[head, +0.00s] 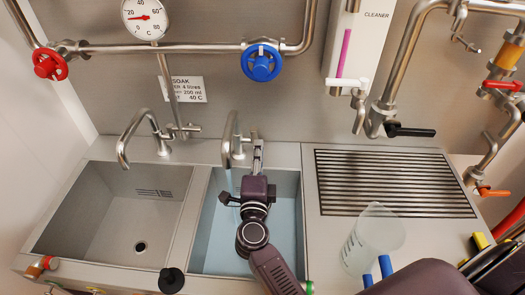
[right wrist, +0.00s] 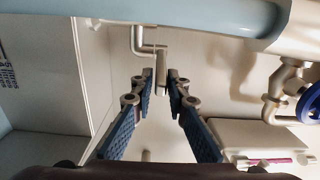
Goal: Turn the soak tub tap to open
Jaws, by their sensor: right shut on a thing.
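The right-hand tub (head: 302,215) holds bluish water. Its grey tap (head: 233,135) stands at the back rim, with a pale blue streak under the spout. My right gripper (head: 257,150) reaches over this tub and is shut on the tap's lever. In the right wrist view its blue-padded fingers (right wrist: 161,95) stand either side of the small grey lever (right wrist: 161,68). The lever's exact angle is hard to tell. A SOAK sign (head: 183,89) hangs above, between the two tubs.
An empty tub (head: 95,215) with its own tap (head: 135,125) is at left. A slotted drainer (head: 390,183) and a clear jug (head: 372,238) are at right. Red (head: 50,63) and blue (head: 261,63) wheel valves, a dial (head: 146,18) and a cleaner dispenser (head: 358,40) are on the wall.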

